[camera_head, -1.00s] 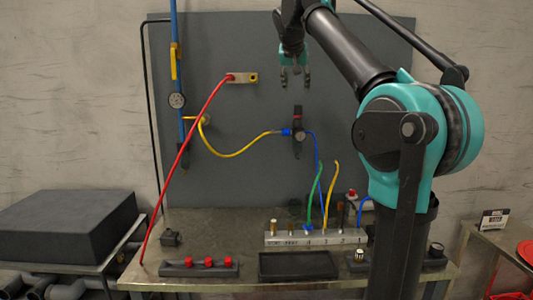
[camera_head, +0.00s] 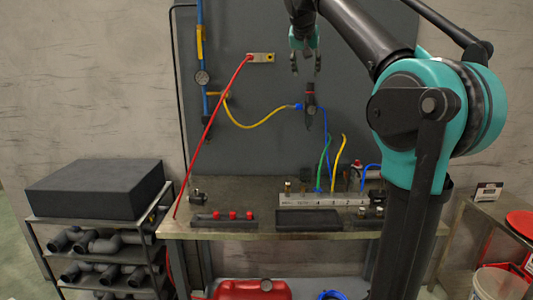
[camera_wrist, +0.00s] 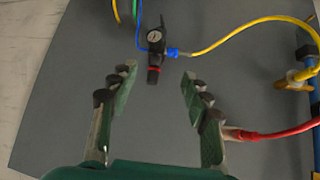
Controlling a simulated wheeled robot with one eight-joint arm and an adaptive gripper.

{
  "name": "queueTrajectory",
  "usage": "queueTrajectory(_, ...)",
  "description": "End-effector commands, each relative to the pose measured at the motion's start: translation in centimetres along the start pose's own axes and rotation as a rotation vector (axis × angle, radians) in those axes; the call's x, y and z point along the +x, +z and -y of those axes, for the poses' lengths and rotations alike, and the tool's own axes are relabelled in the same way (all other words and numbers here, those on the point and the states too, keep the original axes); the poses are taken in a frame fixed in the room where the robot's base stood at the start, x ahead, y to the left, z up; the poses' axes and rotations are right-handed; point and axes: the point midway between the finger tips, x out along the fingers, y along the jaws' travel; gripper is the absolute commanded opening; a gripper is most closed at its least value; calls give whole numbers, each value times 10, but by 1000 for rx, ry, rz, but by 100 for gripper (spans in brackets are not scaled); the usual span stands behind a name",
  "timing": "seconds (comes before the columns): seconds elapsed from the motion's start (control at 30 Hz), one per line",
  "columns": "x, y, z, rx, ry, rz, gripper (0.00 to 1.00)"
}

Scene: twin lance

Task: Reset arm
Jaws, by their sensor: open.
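My gripper (camera_head: 306,68) hangs from my arm in front of the grey back panel (camera_head: 262,130), above the bench. Its fingers are apart with nothing between them; the wrist view also shows my gripper (camera_wrist: 157,85) open and empty. A black regulator with a gauge (camera_head: 310,100) is on the panel just below the gripper in the head view. In the wrist view the regulator (camera_wrist: 155,42) lies beyond the fingertips, with a blue fitting and yellow hose on its right. My teal and black arm covers the right part of the panel and bench.
A red hose (camera_head: 212,130) runs from a panel plate (camera_head: 260,57) down to the bench (camera_head: 240,234). A grey manifold (camera_head: 322,200) holds green, blue and yellow hoses. A black tray (camera_head: 308,220) sits in front. A shelf with pipes (camera_head: 95,245) stands left.

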Motion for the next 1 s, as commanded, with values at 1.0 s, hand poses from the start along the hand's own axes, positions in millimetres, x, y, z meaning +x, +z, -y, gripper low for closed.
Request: queueTrajectory(1.0,187,323,-78,-118,-35,254,48)
